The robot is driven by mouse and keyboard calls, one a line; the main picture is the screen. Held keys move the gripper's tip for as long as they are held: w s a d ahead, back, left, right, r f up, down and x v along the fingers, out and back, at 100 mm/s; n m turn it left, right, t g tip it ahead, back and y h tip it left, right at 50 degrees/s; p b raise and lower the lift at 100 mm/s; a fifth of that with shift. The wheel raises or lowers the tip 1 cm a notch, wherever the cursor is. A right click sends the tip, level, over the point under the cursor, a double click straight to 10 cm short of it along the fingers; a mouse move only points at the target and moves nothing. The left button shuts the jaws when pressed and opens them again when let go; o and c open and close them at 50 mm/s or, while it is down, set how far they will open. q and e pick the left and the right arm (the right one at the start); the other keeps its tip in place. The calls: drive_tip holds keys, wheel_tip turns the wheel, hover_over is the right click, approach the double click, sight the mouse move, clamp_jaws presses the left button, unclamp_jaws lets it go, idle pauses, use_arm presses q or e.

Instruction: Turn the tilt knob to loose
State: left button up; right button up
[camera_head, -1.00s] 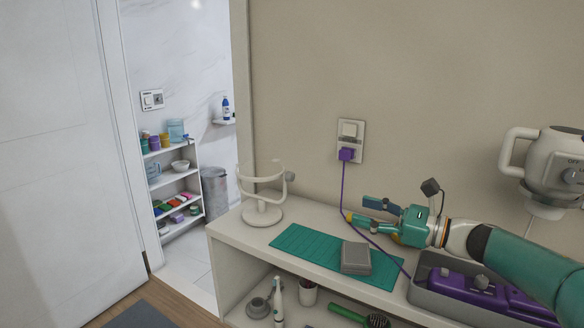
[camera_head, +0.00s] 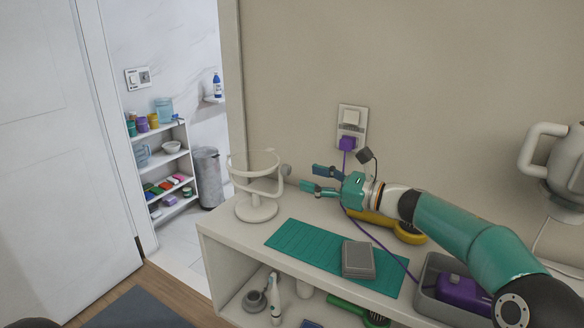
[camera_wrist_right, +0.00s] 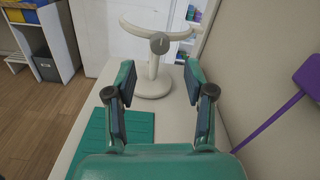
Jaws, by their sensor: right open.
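The tilt knob (camera_head: 286,170) is a small grey knob on the right side of a white ring-topped stand (camera_head: 257,209). In the right wrist view, the knob (camera_wrist_right: 160,43) faces me at the middle of the stand's curved arm, above the post and round base. Its pointer setting is too small to read. My right gripper (camera_head: 312,178) is open and empty, just right of the knob and apart from it. In the right wrist view its two fingers (camera_wrist_right: 160,78) frame the stand's post, with the knob beyond the tips. My left gripper is not in view.
A green mat (camera_head: 310,249) with a grey box (camera_head: 358,260) lies on the shelf top. A purple cord hangs from the wall plug (camera_head: 347,144) behind my right arm. A yellow object (camera_head: 408,232) lies under the arm. A grey tray (camera_head: 425,286) stands at right.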

sight(289, 172)
drive_tip(key=p+x, duration=0.1)
drive_tip(key=x, duration=0.5)
drive_tip(key=shift+w+a+p, duration=0.1)
drive_tip(key=shift+a+p, duration=0.05)
drive_tip(key=shift+p, duration=0.2)
clamp_jaws()
